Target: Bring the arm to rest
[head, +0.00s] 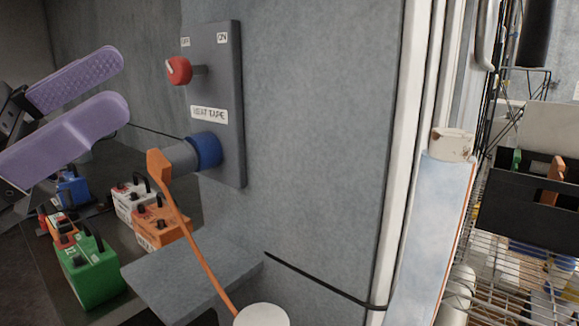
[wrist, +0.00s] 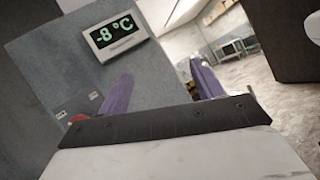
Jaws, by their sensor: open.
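My gripper (head: 124,84) is at the upper left of the head view. Its two purple fingers are apart with nothing between them. In the wrist view the fingers (wrist: 161,72) also stand apart and empty. The gripper is left of the grey HEAT TAPE panel (head: 228,150) and apart from it. The panel carries a red knob (head: 179,70) between OFF and ON labels. A blue socket (head: 205,150) below has a grey and orange plug (head: 166,166) at it, with an orange cord (head: 205,255) running down.
Several battery-like boxes, including a green one (head: 90,268) and an orange one (head: 160,222), stand below my gripper. A grey ledge (head: 190,280) juts out under the panel. Wire shelving (head: 510,260) is at the right. A display (wrist: 115,36) reads -8 °C. Open floor (wrist: 245,85) lies beyond the fingers.

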